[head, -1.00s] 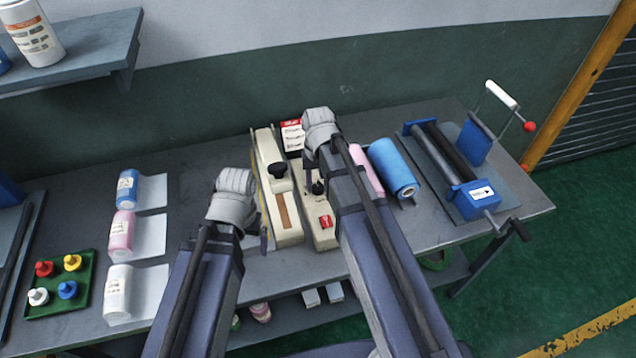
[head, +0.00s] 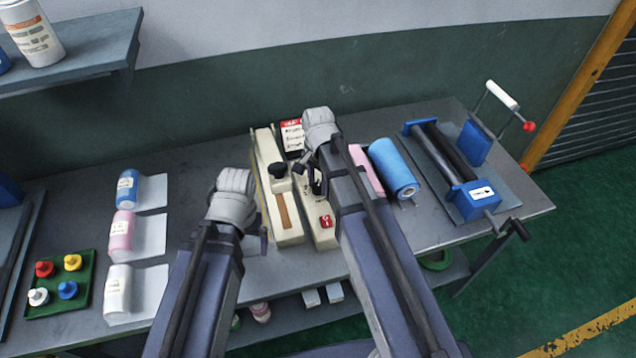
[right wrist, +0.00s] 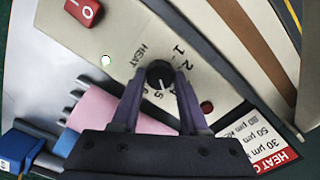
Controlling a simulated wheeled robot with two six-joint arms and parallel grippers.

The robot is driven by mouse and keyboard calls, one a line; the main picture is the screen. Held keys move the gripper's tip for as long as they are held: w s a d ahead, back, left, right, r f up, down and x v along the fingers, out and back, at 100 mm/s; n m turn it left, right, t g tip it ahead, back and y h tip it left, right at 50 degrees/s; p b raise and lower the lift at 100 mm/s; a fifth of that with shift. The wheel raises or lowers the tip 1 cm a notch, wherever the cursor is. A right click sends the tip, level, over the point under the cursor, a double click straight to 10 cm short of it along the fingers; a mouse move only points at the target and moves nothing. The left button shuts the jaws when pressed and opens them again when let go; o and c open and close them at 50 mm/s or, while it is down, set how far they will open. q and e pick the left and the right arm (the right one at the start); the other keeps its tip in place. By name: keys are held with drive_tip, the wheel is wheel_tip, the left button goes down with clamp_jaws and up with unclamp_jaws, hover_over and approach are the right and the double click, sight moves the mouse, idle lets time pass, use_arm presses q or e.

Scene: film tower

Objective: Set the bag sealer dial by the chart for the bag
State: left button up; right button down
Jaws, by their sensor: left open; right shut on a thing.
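The cream bag sealer (head: 289,238) stands on the bench with its black-knobbed lever arm along its left side. Its black heat dial (right wrist: 160,73) shows in the right wrist view, ringed by printed numbers and the word HEAT. My right gripper (right wrist: 160,88) is shut on the dial, one finger on each side. I cannot read the dial's setting surely; the fingers cover part of the scale. The red-headed chart (head: 292,136) stands behind the sealer; its 30, 50 and 80 µm lines partly show in the right wrist view (right wrist: 268,142). My left gripper (head: 264,240) is open beside the sealer's left side.
A red switch (head: 326,221) is on the sealer's front. Pink film (head: 366,168) and a blue roll (head: 393,168) lie to the right, then a roller device (head: 483,197). Bottles, including a pink one (head: 122,232), and a green tray (head: 84,300) stand left.

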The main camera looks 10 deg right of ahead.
sight(318, 186)
drive_tip(key=shift+m, duration=0.5)
drive_tip(key=shift+c, duration=2.1)
unclamp_jaws()
drive_tip(key=shift+r, duration=0.1)
wheel_tip(318, 186, up, 8)
drive_tip(key=p, duration=0.8)
use_arm(q)
wheel_tip(318, 186, up, 8)
drive_tip(key=shift+f, duration=0.15)
use_arm(e)
drive_tip(key=shift+f, duration=0.2)
